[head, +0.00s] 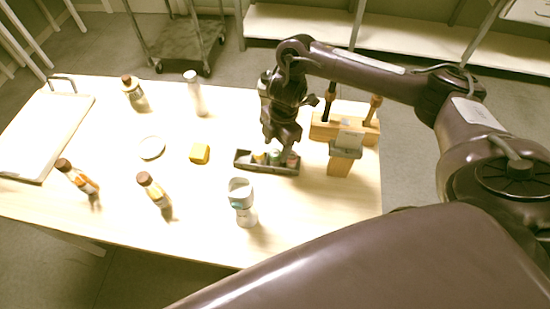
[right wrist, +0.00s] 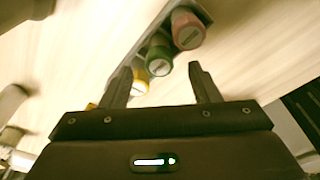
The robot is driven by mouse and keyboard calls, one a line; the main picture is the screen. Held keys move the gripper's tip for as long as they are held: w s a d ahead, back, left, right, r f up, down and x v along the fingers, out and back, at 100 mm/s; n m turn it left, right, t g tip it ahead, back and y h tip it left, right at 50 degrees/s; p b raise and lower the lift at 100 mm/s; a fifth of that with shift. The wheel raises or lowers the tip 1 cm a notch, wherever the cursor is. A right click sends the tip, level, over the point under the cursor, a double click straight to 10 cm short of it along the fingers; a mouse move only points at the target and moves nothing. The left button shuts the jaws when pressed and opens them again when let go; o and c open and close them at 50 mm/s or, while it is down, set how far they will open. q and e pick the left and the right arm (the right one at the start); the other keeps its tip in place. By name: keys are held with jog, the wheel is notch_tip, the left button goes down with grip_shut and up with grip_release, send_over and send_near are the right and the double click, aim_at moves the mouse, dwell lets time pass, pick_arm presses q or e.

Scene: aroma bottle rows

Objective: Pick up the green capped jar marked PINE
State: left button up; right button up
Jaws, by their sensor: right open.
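The green capped jar (head: 275,157) stands in a dark tray (head: 251,166) between a yellow capped jar (head: 259,157) and a red capped jar (head: 292,160). In the right wrist view the green cap (right wrist: 158,60) lies ahead of the gap between my fingers, with the red cap (right wrist: 188,29) beyond and the yellow cap (right wrist: 138,82) by the left finger. The cap labels are too small to read. My right gripper (head: 281,146) is open and empty, just above the tray; its fingertips also show in the right wrist view (right wrist: 160,70). My left gripper is out of view.
A wooden rack (head: 330,130) with dark-handled tools and a grey-topped block (head: 346,145) stand right of the tray. A white cup (head: 241,200) is in front.

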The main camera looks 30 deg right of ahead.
aim_at(276, 152)
jog(key=shift+a+f, duration=0.1)
jog(key=shift+f, duration=0.95)
jog(key=c, duration=1.1)
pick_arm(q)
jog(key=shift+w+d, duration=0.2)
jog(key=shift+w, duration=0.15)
pick_arm(e)
jog(key=shift+o, duration=0.2)
jog(key=shift+r, duration=0.15)
pick_arm(q)
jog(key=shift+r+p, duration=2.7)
jog(key=shift+p, duration=0.05)
pick_arm(e)
notch_tip(276, 152, up, 20)
